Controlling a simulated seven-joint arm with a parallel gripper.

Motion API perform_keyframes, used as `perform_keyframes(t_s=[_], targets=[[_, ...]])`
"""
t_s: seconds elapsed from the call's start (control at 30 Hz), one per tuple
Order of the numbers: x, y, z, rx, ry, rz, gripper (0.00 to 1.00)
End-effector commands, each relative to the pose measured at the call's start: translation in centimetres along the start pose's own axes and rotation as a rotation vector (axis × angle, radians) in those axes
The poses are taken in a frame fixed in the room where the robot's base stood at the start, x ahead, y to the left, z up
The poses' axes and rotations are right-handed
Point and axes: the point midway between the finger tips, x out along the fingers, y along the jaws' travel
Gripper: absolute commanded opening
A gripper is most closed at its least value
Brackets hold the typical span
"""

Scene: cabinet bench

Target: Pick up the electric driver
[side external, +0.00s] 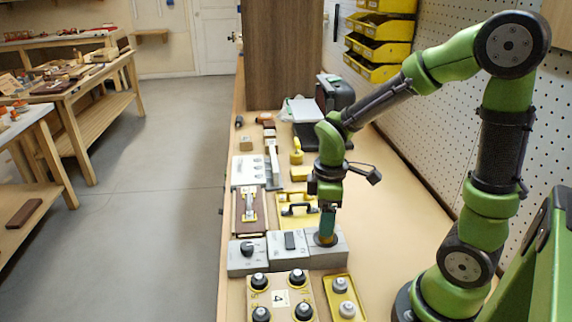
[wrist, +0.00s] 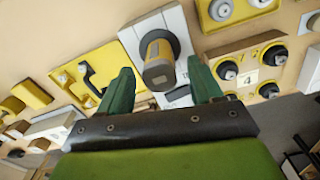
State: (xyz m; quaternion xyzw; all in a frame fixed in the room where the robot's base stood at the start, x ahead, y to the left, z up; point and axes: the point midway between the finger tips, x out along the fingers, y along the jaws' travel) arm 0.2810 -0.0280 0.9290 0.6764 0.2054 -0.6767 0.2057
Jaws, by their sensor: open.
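What looks like the electric driver (wrist: 158,60) stands in a dark round socket on a pale grey block (wrist: 127,38). It has a yellow band and a dark grey end facing the wrist camera. My gripper (wrist: 160,67) is open, with one green finger on each side of it in the picture; whether either finger touches it is not clear. In the side view my gripper (side external: 327,232) points down over the right-hand grey block (side external: 336,254), and the fingers hide most of the driver there.
Grey blocks with a knob (side external: 247,250) and a switch (side external: 290,241) stand to the left. A button panel (side external: 281,298) and a yellow two-button box (side external: 344,296) are in front. A yellow panel with a black handle (side external: 297,208) lies behind. The bench to the right is clear.

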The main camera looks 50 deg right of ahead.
Motion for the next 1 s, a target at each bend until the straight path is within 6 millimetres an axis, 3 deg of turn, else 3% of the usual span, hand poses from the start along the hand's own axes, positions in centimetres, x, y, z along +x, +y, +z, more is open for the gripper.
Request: perform_keyframes(t_s=[0.2, 0.47, 0.9, 1.0], targets=[[2.9, -0.1, 0.3, 0.001, -0.002, -0.002, 0.65], [3.2, 0.0, 0.2, 0.001, 0.001, 0.000, 0.65], [3.1, 0.0, 0.2, 0.000, 0.001, 0.000, 0.01], [3.1, 0.0, 0.2, 0.000, 0.002, 0.001, 0.00]])
